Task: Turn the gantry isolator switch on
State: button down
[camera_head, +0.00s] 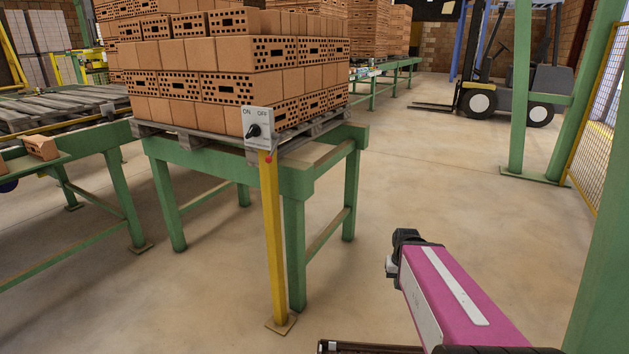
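The gantry isolator switch (257,124) is a small light-grey plate with "ON" printed at its upper left and "OFF" at its upper right. It sits on top of a slim yellow post (272,230). My pink arm reaches in from the lower right, well apart from the switch. My gripper (405,243) seems to be the dark end of this arm, lower and to the right of the switch. Its fingers cannot be made out.
Behind the switch, a pallet of orange bricks (225,90) rests on a green frame (205,155). A forklift (515,90) stands at the back right, and a green post (519,95) nearer. The concrete floor right of the yellow post is clear.

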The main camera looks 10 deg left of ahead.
aim_at(254, 131)
jog(key=j+u, duration=0.1)
jog(key=u, duration=1.15)
